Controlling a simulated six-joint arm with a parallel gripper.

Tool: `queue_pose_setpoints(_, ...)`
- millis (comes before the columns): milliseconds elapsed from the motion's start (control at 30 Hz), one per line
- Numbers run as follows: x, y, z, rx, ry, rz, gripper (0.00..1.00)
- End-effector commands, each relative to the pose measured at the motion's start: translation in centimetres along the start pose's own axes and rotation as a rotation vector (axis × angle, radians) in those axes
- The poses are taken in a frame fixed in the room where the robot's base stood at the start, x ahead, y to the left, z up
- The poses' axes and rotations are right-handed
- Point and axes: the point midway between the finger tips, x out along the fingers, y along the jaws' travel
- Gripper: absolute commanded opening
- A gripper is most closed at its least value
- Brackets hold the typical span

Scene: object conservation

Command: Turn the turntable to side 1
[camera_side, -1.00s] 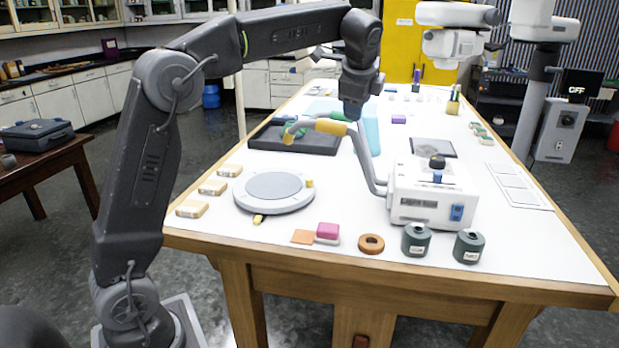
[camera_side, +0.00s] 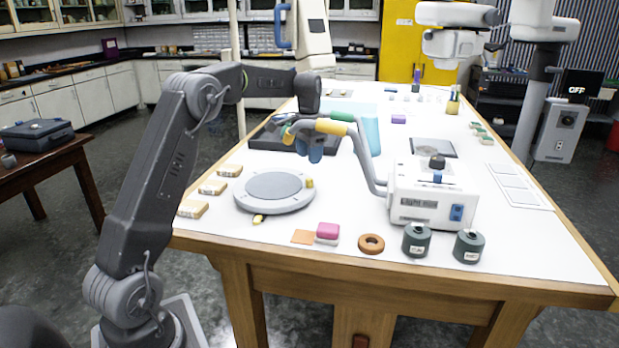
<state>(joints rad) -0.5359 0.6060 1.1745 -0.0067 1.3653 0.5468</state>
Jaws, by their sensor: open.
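The turntable (camera_side: 275,188) is a round light-grey disc at the near left of the white table. A small yellow tab (camera_side: 310,183) shows at its right rim. A small yellow marker (camera_side: 259,219) lies at its front edge. My gripper (camera_side: 315,150) hangs open, pointing down, behind and to the right of the turntable, apart from it. I cannot read any side number on the turntable.
A light box (camera_side: 430,205) with a yellow-sleeved, bent arm (camera_side: 331,127) stands right of the turntable. Tan blocks (camera_side: 193,209) lie on its left. A pink block (camera_side: 327,231), a brown ring (camera_side: 371,243) and dark weights (camera_side: 416,240) line the front. A dark tray (camera_side: 262,140) lies behind.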

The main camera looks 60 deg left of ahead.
Motion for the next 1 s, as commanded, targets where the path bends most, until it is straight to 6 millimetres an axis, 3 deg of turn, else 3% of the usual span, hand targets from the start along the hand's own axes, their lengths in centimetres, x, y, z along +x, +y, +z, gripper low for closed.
queue_pose_setpoints(200,4.4,0.0,0.0,0.001,-0.003,0.0,0.48)
queue_pose_setpoints(400,6.7,0.0,0.0,0.002,-0.001,-0.002,0.48)
queue_pose_setpoints(800,7.3,0.0,0.0,0.002,0.001,-0.003,0.48)
queue_pose_setpoints(1000,7.3,0.0,0.0,0.002,0.001,-0.003,0.29)
